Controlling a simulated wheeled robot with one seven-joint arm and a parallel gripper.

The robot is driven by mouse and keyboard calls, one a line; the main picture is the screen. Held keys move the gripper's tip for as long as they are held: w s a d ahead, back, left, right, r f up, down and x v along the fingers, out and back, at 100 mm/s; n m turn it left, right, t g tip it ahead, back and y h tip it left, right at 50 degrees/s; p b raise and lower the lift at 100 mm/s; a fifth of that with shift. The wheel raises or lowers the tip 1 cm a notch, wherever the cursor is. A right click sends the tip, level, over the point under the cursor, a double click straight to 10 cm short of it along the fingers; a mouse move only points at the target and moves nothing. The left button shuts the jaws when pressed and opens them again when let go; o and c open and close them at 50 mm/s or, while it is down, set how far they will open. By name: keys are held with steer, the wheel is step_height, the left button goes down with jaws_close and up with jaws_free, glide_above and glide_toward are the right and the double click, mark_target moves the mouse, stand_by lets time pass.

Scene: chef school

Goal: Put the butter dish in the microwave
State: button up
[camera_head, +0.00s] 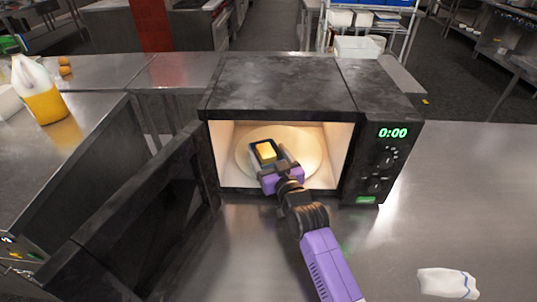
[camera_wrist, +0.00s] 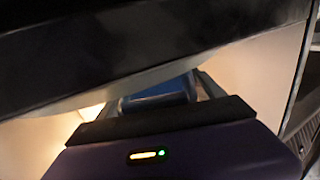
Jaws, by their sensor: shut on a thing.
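The black microwave (camera_head: 285,88) stands on the steel counter with its door (camera_head: 140,220) swung wide open to the left. Its lit inside shows a round pale turntable (camera_head: 308,150). The butter dish (camera_head: 254,150), dark with a yellow block of butter in it, is inside the opening over the turntable. My gripper (camera_head: 278,165) reaches in through the front and is shut on the near side of the dish. I cannot tell whether the dish touches the turntable. In the wrist view, a blue-looking part of the dish (camera_wrist: 158,98) shows between the fingers, mostly hidden.
The microwave's top front edge (camera_wrist: 150,50) is close above my gripper in the wrist view. A white cloth or packet (camera_head: 447,283) lies on the counter at the front right. A jug with yellow liquid (camera_head: 40,92) stands on the left counter.

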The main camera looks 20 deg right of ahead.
steer(key=shift+f, duration=0.15)
steer(key=o, duration=1.7)
steer(key=shift+o, duration=0.2)
steer(key=s, duration=0.8)
steer(key=s+d+r+p, duration=0.1)
steer(key=s, duration=0.3)
